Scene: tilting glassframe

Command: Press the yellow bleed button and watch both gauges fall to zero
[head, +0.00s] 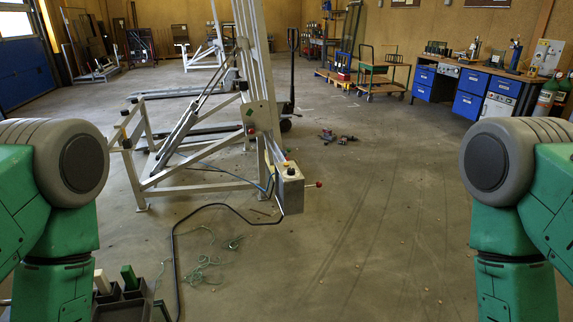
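A red-tipped lever (313,185) sticks out to the right of the box. I cannot make out either gauge. My two green arms stand at the left and right edges, apart from the frame, and both grippers are outside the picture.
A black cable (215,206) loops over the floor from the box, near loose green cord (203,265). Dark bins (122,305) stand at the lower left. Carts (385,75) and a workbench (470,85) with blue drawers stand at the back right. The floor at right centre is mostly clear.

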